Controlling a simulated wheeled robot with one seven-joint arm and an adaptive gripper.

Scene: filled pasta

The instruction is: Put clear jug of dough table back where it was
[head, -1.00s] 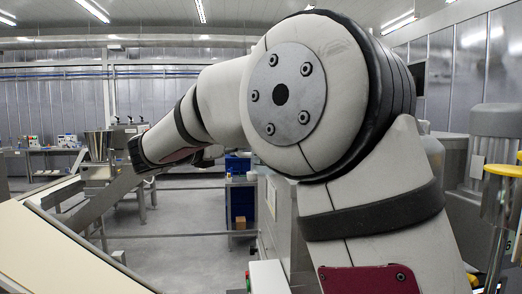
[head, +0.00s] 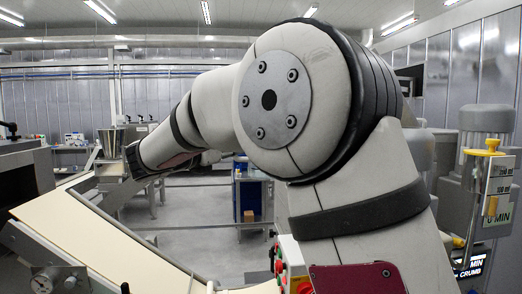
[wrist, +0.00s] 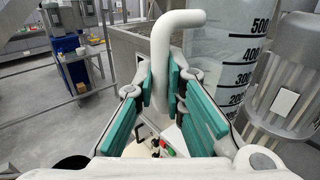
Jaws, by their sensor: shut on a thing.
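In the wrist view, the clear jug (wrist: 222,50) stands out by its black level marks, with 500 the highest that I can read. Its pale curved handle (wrist: 162,45) runs down between the teal pads of my gripper (wrist: 161,76). My gripper is shut on this handle, and the jug body is just right of the fingers. The jug's base is hidden behind the right finger. In the head view my arm fills the middle, and I cannot make out the gripper or the jug there.
A pale belt table (head: 110,245) runs along the left front, beside a dark machine (head: 20,175). A metal hopper (head: 110,143) stands behind it. A control box with buttons (head: 292,265) is close in front. A grey motor (head: 487,125) stands at right. Grey floor (head: 195,208) is open beyond.

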